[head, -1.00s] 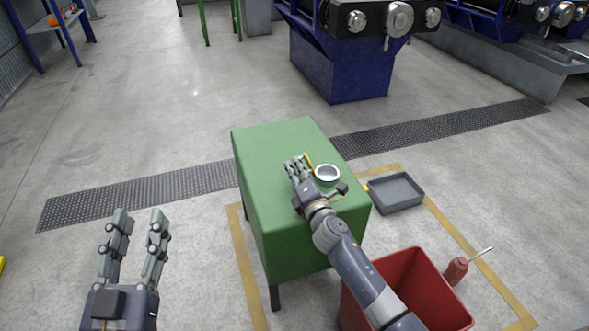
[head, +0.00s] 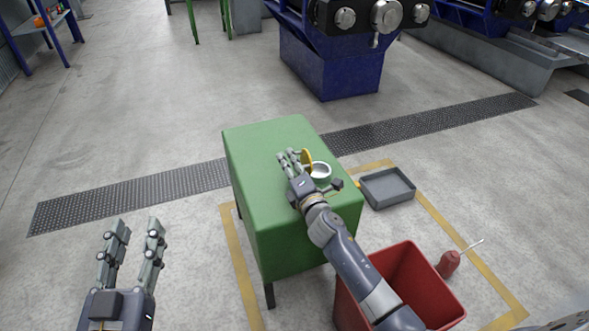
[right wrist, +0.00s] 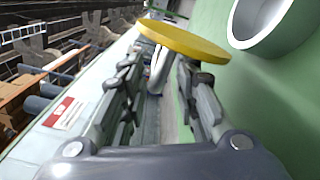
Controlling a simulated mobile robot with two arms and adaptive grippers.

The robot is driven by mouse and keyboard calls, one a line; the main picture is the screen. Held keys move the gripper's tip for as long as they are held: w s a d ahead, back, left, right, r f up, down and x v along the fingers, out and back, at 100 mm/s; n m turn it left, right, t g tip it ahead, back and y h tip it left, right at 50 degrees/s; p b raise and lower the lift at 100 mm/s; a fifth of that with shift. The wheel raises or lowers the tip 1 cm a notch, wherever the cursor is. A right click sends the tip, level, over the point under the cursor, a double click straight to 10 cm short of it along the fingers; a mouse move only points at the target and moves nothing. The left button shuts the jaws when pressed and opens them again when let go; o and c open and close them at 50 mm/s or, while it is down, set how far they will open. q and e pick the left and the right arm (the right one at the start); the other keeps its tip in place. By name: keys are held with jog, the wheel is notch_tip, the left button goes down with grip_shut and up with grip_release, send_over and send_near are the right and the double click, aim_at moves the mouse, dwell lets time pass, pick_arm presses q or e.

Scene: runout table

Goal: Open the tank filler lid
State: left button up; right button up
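The green tank (head: 262,160) stands in the middle of the head view. The pale round filler neck (head: 321,171) on its top is uncovered; it also shows in the right wrist view (right wrist: 236,28). The yellow lid (head: 307,158) stands tilted up beside the neck, on its left. In the right wrist view the lid (right wrist: 185,41) lies across, just beyond the fingertips. My right gripper (head: 289,158) is at the lid's left side, fingers apart; a pale bar shows between them, contact unclear. My left gripper (head: 137,228) is open and empty, left of the tank.
A grey tray (head: 388,187) lies on the floor right of the tank. A red bin (head: 408,265) stands in front, partly behind my right arm, with a red-handled tool (head: 448,264) beside it. Floor left of the tank is clear.

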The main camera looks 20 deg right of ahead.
jog(key=s, duration=1.2)
jog(key=shift+d, duration=0.25)
jog(key=shift+w, duration=0.1)
jog(key=shift+c, duration=0.5)
